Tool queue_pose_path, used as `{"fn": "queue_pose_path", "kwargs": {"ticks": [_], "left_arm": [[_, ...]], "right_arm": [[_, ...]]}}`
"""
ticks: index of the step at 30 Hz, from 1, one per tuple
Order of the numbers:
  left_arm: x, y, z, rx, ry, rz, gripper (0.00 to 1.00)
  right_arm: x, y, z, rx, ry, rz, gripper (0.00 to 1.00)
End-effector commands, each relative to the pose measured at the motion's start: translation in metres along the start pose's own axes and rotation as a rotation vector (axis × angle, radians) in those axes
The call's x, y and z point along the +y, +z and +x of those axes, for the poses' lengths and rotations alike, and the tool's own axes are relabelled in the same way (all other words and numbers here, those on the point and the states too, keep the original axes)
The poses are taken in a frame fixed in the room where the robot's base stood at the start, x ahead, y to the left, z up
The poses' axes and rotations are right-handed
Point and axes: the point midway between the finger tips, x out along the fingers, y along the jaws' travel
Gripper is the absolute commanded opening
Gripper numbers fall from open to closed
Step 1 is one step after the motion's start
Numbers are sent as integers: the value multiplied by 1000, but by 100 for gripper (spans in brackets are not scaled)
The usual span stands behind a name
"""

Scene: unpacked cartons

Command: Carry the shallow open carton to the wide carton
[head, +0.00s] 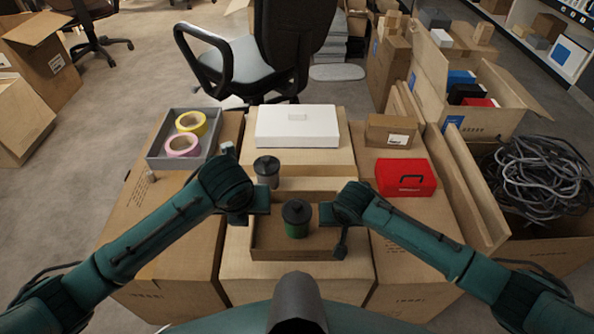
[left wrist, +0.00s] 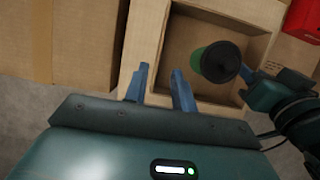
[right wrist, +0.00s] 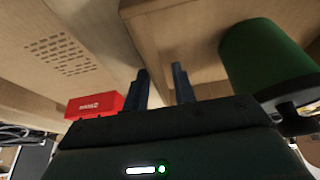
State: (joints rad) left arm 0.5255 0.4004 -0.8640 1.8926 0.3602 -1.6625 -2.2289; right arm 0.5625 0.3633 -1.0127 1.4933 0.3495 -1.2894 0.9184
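The shallow open carton (head: 290,254) sits at the front of the middle carton (head: 235,278). A green canister with a black lid (head: 297,222) stands inside it; it also shows in the left wrist view (left wrist: 217,62). My left gripper (left wrist: 160,78) is open above the carton's left wall, fingers apart near its rim. My right gripper (right wrist: 161,82) is open at the carton's right side, fingers apart near its wall. Contact with the wall cannot be told on either side. Several large cartons stand here; I cannot tell which is the wide one.
A grey tray with two tape rolls (head: 153,160) is on the left carton. A dark canister (head: 267,163) and a white box (head: 297,126) stand behind. A red case (head: 405,178) and a small brown box (head: 391,130) are right. Open cartons and cables (head: 540,175) lie far right.

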Motion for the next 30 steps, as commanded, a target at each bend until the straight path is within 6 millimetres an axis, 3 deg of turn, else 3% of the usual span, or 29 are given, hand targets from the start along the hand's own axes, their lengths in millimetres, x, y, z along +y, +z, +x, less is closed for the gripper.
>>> {"fn": "queue_pose_path", "kwargs": {"ticks": [8,21,30], "left_arm": [[1,0,-14,0,2,0,26],[0,0,-14,1,2,0,26],[0,0,-14,1,1,0,26]], "right_arm": [[0,0,-10,1,-2,0,26],[0,0,-97,2,-3,-1,26],[0,0,-120,0,0,0,26]]}}
